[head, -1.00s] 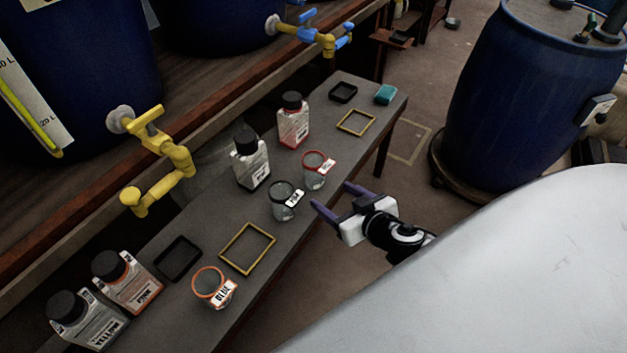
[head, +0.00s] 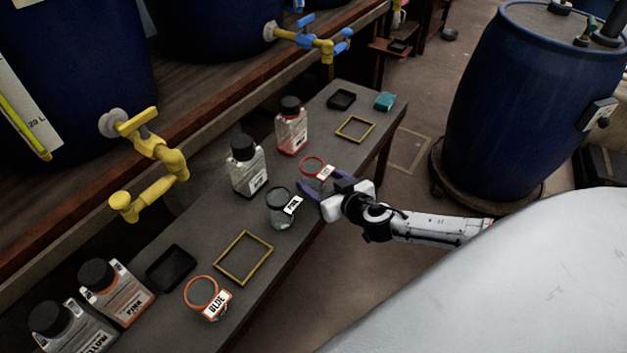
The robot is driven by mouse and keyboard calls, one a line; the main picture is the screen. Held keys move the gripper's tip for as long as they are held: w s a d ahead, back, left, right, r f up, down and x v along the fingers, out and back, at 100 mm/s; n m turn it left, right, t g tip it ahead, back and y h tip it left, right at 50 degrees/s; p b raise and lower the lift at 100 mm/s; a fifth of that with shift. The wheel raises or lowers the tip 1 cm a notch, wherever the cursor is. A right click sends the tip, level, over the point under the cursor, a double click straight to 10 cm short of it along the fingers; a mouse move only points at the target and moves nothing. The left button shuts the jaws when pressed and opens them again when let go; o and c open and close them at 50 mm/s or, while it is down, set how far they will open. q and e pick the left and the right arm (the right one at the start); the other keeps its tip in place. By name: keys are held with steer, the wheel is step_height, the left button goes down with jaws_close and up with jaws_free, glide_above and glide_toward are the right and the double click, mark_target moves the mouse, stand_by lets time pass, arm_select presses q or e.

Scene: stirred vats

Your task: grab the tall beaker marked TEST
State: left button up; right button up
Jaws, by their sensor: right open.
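Three clear beakers with coloured rims stand on the narrow dark bench. The red-rimmed beaker (head: 311,167) has a white label whose small print I cannot read for certain. The black-rimmed beaker (head: 279,212) also has a label too small to read surely. The orange-rimmed beaker (head: 201,292) is marked BLUE. My right gripper (head: 318,182) is open, with purple fingers pointing at the red-rimmed beaker from the bench's right edge. Its fingers overlap the beaker's lower part in the picture; I cannot tell whether they touch it. My left gripper is out of view.
Black-capped bottles stand behind the beakers (head: 247,166) and at the near left (head: 117,291). Yellow square frames (head: 243,258) and black trays (head: 171,268) lie on the bench (head: 212,233). A yellow tap (head: 150,150) juts out at left. A blue barrel (head: 535,100) stands right.

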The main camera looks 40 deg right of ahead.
steer(key=shift+x, duration=0.8)
steer(key=c, duration=1.1)
steer(key=shift+c, duration=0.2)
steer(key=shift+r, duration=0.15)
